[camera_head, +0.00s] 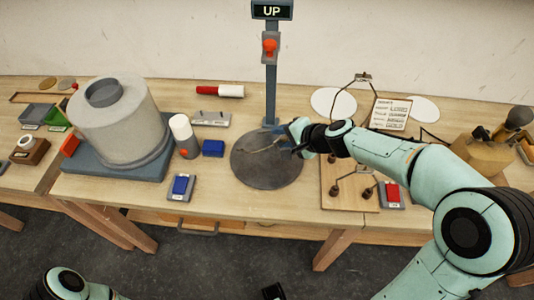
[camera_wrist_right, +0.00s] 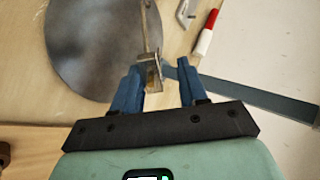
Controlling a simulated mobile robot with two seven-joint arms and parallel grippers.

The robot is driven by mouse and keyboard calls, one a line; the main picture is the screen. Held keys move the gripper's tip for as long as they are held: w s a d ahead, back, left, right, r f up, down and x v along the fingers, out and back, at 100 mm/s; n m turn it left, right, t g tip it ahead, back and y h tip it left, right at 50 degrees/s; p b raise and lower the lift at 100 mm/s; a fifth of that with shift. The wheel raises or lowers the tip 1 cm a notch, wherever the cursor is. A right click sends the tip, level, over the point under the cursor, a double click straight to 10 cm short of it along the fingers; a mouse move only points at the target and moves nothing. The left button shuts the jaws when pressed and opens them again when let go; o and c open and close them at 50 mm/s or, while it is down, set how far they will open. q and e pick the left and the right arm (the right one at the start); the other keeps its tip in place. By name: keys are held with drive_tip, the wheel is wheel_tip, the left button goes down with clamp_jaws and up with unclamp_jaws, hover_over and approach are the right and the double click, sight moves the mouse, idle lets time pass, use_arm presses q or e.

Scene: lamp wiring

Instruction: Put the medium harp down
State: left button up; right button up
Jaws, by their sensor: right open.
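A thin brass-coloured harp, which I take for the medium harp (camera_head: 263,147), lies on the dark round disc (camera_head: 267,177) in the head view. In the right wrist view the harp (camera_wrist_right: 149,30) is seen end-on, its near end between my open blue fingers and close to the left one. My right gripper (camera_head: 294,133) is open at the disc's right edge; in the wrist view its fingertips (camera_wrist_right: 156,70) stand apart. Whether a finger touches the harp is unclear.
The post (camera_head: 271,85) with the UP sign stands behind the disc. Another wire harp (camera_head: 345,95) stands behind the wooden board (camera_head: 350,200) at right. A large grey drum (camera_head: 115,130), a white bottle (camera_head: 181,130) and blue blocks (camera_head: 213,148) are left.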

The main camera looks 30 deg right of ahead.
use_arm(q)
drive_tip(key=shift+w+r+p, duration=0.15)
drive_tip(key=shift+r+p, duration=0.2)
drive_tip(key=shift+r, duration=0.15)
use_arm(e)
drive_tip(key=shift+v, duration=1.3)
use_arm(q)
drive_tip(key=w+r+p, duration=0.3)
drive_tip(key=r+p, duration=0.3)
drive_tip(key=r, duration=0.1)
drive_tip(key=shift+w+t, duration=0.25)
drive_tip(key=shift+t, duration=0.05)
use_arm(e)
wheel_tip(320, 180, up, 8)
drive_tip(key=s, duration=0.2)
drive_tip(key=shift+d, duration=0.35)
use_arm(q)
drive_tip(key=shift+s, duration=0.1)
use_arm(e)
drive_tip(key=shift+s, duration=0.1)
